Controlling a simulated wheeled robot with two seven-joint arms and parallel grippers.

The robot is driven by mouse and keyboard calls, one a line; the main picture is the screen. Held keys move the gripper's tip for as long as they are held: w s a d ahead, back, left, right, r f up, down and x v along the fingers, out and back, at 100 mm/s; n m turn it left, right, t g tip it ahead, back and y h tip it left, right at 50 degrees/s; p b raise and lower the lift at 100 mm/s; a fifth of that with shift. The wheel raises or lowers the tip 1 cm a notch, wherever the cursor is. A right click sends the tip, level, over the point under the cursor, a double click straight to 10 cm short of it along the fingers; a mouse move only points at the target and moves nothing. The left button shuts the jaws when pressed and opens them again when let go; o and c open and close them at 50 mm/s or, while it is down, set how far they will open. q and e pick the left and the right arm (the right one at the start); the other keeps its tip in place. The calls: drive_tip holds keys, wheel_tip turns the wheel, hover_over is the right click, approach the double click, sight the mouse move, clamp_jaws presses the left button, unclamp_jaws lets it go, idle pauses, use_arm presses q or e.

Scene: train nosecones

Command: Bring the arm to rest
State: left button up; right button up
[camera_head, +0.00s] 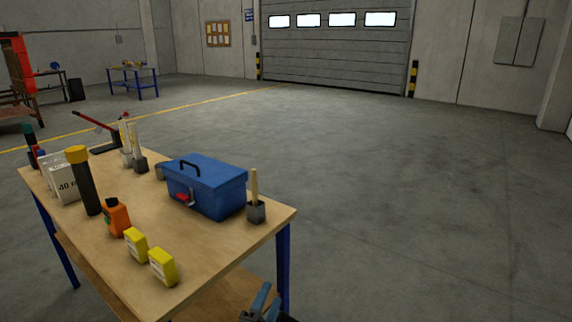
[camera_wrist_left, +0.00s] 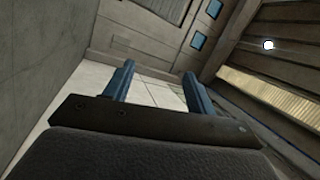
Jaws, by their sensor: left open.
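My left gripper (camera_head: 264,303) shows at the bottom edge of the head view, in front of the near right end of the workbench (camera_head: 215,252) and apart from it. Its two blue fingers stand spread with nothing between them. In the left wrist view the same gripper (camera_wrist_left: 158,85) is open and empty, with pale tiles and walls of the hall beyond it. Most of the left arm is out of the head view. My right gripper is not in view.
The bench holds a blue toolbox (camera_head: 208,188), two yellow boxes (camera_head: 163,267), an orange bottle (camera_head: 116,218), a dark cylinder with a yellow cap (camera_head: 88,188) and a white box (camera_head: 62,178). Open concrete floor (camera_head: 400,190) lies to the right, up to a roller door (camera_head: 335,55).

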use_arm(q)
drive_tip(key=s+a+f+n+g+y+p, duration=0.1)
drive_tip(key=s+a+f+n+g+y, duration=0.3)
drive_tip(key=a+f+n+y, duration=0.35)
drive_tip(key=s+a+f+n+g+h+p, duration=0.1)
drive_tip(key=s+f+n+g, duration=0.3)
drive_tip(key=s, duration=0.8)
drive_tip(key=s+a+f+n+g+h+p, duration=0.1)
drive_tip(key=s+f+n+g, duration=0.4)
drive_tip(key=s, duration=0.8)
wheel_tip(320, 180, down, 3)
drive_tip(key=g, duration=0.4)
drive_tip(key=shift+s+a+f+g, duration=0.2)
drive_tip(key=shift+s+g, duration=0.1)
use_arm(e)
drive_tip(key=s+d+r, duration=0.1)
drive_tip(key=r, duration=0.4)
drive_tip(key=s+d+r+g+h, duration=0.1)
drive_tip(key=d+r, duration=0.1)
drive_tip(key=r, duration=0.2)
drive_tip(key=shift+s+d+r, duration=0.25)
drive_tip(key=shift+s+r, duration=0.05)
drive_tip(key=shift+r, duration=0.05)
